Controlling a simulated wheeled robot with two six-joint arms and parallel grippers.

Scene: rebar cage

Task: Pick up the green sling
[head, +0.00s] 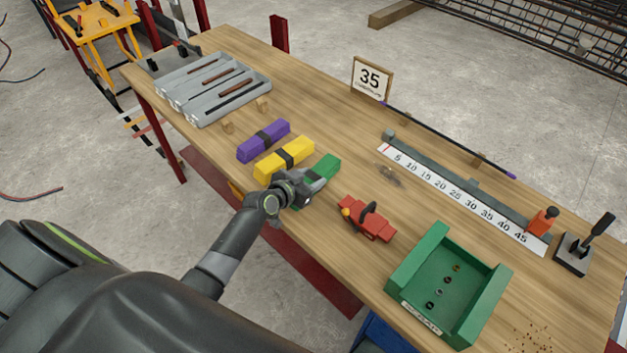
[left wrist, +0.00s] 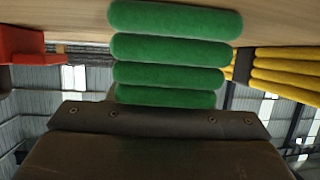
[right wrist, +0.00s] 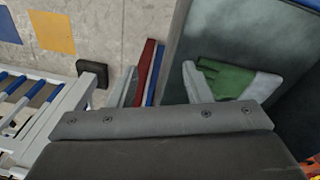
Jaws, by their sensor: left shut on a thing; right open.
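The green sling (head: 326,167) is a folded bundle on the wooden table, right of the yellow one. My left gripper (head: 308,187) is shut on it and hides its middle. In the left wrist view the sling (left wrist: 170,48) shows as stacked green folds close in front of the gripper. I cannot tell whether it is clear of the tabletop. My right gripper (right wrist: 160,74) is open and empty in the right wrist view, away from the sling; it is not in the head view.
A yellow sling (head: 284,159) and a purple sling (head: 263,141) lie to the left. A red tool (head: 368,220) and a green tray (head: 420,262) are to the right. A grey tray (head: 243,88) stands at the far left. A ruler strip (head: 460,200) lies behind.

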